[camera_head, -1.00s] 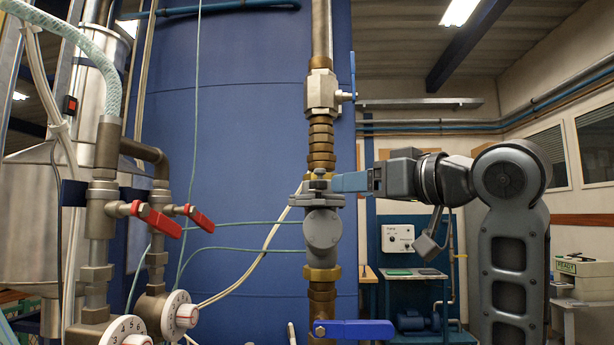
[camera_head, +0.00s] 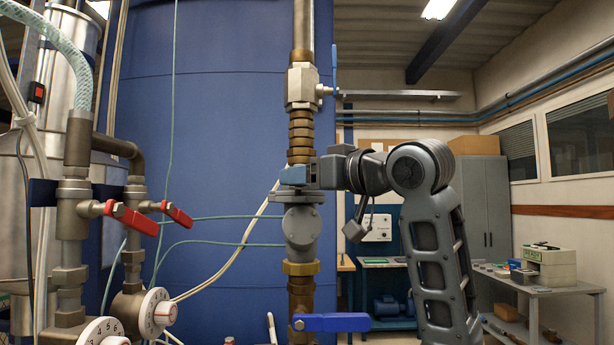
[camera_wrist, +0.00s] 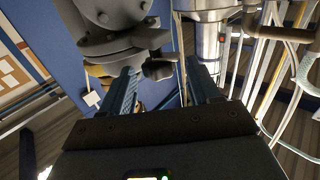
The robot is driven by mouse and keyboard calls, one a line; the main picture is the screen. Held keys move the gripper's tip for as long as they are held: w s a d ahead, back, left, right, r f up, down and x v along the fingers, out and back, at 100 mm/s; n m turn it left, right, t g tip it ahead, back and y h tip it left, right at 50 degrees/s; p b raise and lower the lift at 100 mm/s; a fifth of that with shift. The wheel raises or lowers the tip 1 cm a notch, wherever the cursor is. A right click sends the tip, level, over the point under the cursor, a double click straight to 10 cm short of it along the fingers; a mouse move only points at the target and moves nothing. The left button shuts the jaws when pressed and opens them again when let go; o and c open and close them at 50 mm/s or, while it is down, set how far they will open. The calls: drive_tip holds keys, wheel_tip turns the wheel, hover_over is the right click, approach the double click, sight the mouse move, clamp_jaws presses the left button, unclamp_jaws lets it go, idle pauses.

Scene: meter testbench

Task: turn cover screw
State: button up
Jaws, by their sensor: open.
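The grey meter (camera_head: 303,228) sits in the vertical brass pipe in the middle of the head view, with a flanged cover (camera_head: 297,196) on top. My gripper (camera_head: 292,176) is level with the cover's top, coming in from the right and in front of it. In the wrist view its two blue-grey fingers stand apart and open. A small dark winged knob (camera_wrist: 158,70), which looks like the cover screw, shows between the fingertips beside the grey meter body (camera_wrist: 110,15). I cannot tell whether a finger touches it. In the head view the gripper hides the knob.
A grey valve (camera_head: 302,87) with a blue lever is above, and a blue-handled valve (camera_head: 332,322) below. Red-handled valves (camera_head: 130,217) and white dials (camera_head: 157,312) stand on the left. A blue tank (camera_head: 220,130) is behind. A bench (camera_head: 540,285) stands at right.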

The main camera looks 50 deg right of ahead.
drive_tip(key=shift+c, duration=0.2)
drive_tip(key=c, duration=1)
drive_tip(key=shift+h, duration=0.3)
